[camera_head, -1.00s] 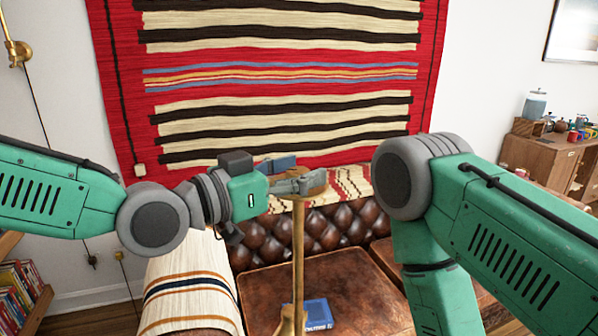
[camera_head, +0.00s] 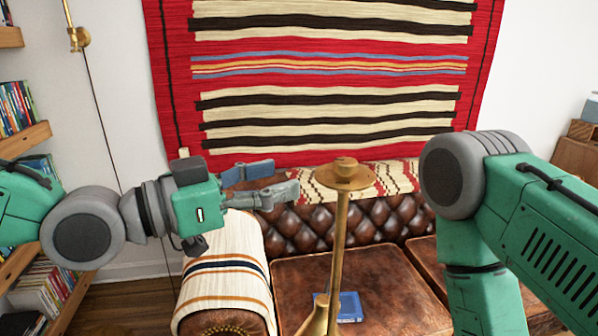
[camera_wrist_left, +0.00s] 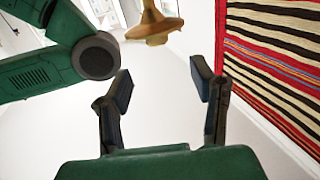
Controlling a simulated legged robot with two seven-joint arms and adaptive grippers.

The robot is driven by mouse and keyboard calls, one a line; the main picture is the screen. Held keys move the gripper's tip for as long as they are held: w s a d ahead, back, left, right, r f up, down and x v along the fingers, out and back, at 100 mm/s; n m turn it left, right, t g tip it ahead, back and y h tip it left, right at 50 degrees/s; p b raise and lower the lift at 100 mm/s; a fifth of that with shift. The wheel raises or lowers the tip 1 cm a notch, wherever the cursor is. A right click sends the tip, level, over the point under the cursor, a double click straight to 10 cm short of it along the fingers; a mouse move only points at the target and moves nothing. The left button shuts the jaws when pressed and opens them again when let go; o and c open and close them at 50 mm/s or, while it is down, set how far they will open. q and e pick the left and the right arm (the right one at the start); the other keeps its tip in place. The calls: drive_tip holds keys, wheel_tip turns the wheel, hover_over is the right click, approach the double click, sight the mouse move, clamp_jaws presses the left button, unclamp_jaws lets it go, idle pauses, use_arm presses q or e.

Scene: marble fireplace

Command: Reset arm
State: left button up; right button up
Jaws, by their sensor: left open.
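My left gripper (camera_head: 284,180) is open and empty in the head view, its two fingers pointing right. Its fingertips are to the left of the round top of a brass stand (camera_head: 345,174), with a small gap in the picture. In the left wrist view the open fingers (camera_wrist_left: 160,88) show apart with nothing between them, and the brass top (camera_wrist_left: 155,25) shows beyond them. My right arm (camera_head: 500,220) is bent at the right of the head view; its gripper is out of view.
A brown leather sofa (camera_head: 350,270) with a striped blanket (camera_head: 225,285) stands below. A blue object (camera_head: 349,307) lies on its seat. A striped red rug (camera_head: 330,90) hangs on the wall behind. Bookshelves (camera_head: 22,135) are at the left.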

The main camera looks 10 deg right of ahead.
use_arm(q)
drive_tip(key=shift+s+a, duration=0.1)
drive_tip(key=s+a+f+n+g+y+b, duration=0.1)
drive_tip(key=s+a+f+n+y+b, duration=0.15)
drive_tip(key=f, duration=0.95)
drive_tip(key=s+a+f+n+y+b, duration=0.1)
drive_tip(key=s+a+f+n+y, duration=0.2)
drive_tip(key=f, duration=0.9)
drive_tip(key=s+a+f+n+g+y+b, duration=0.1)
drive_tip(key=s+a+f+n+y+b, duration=0.15)
drive_tip(key=f, duration=1.05)
drive_tip(key=s+a+f+n+g+y+b, duration=0.1)
drive_tip(key=s+a+f+y, duration=0.3)
drive_tip(key=s+a+f, duration=0.4)
drive_tip(key=s+a+f+n+g+y+b, duration=0.2)
drive_tip(key=s+a+f+n+y+b, duration=0.2)
drive_tip(key=s+a+f, duration=0.4)
drive_tip(key=a+f+y, duration=0.1)
drive_tip(key=a+f, duration=0.3)
drive_tip(key=a, duration=0.3)
drive_tip(key=shift+s+a+f+g, duration=0.15)
drive_tip(key=shift+s+f+g, duration=0.15)
